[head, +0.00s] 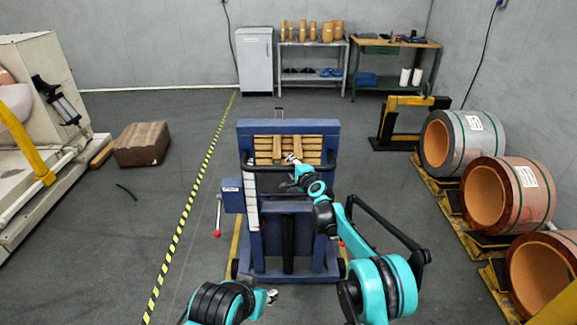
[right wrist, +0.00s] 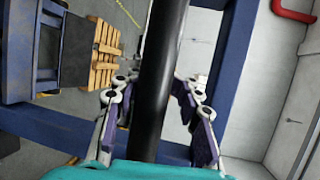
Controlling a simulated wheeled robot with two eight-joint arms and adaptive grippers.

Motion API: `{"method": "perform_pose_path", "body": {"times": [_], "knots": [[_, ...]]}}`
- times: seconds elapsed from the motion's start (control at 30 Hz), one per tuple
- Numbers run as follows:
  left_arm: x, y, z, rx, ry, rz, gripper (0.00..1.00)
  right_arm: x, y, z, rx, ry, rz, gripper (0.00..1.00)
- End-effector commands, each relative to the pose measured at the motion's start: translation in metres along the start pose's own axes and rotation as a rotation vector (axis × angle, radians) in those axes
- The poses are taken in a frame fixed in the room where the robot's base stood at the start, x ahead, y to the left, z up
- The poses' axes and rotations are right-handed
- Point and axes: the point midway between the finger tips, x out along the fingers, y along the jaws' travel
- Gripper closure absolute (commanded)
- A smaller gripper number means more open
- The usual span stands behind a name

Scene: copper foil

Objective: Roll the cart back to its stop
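The blue cart (head: 288,222) stands in the middle of the head view, with a black handlebar (head: 262,168) across its near side. Wooden slats (head: 290,142) show at its top. My right gripper (head: 292,158) is at the handlebar's middle. In the right wrist view, a black bar (right wrist: 163,70) runs between the fingers of my right gripper (right wrist: 160,85); whether they press on it is not clear. My left gripper (head: 271,296) is low in the head view, in front of the cart and apart from it; its fingers are too small to read. I cannot make out the stop.
Yellow floor strips (head: 235,245) show beside the cart's base. Copper-coloured coils (head: 508,194) on yellow cradles line the right side. A yellow-black floor line (head: 187,210) runs left of the cart. A brown box (head: 142,144) lies farther left. Floor behind the cart is clear.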

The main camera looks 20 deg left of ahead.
Motion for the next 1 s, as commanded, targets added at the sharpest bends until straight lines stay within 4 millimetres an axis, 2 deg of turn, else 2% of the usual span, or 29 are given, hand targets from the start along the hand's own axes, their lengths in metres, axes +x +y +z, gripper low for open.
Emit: {"method": "perform_pose_path", "body": {"times": [0.47,0.57,0.9,1.0], "knots": [[0.0,0.0,0.0,0.0,0.0,0.0,0.6,-0.004,0.001,0.003,-0.001,-0.004,0.002,0.56],[0.0,0.0,0.0,0.0,0.0,0.0,0.6,-0.017,0.001,0.002,0.0,-0.004,0.002,0.56],[0.0,0.0,0.0,0.0,0.0,0.0,0.6,-0.088,0.002,0.001,-0.001,-0.003,0.003,0.56],[0.0,0.0,0.0,0.0,0.0,0.0,0.6,-0.104,0.002,0.001,0.0,-0.003,0.003,0.56]]}}
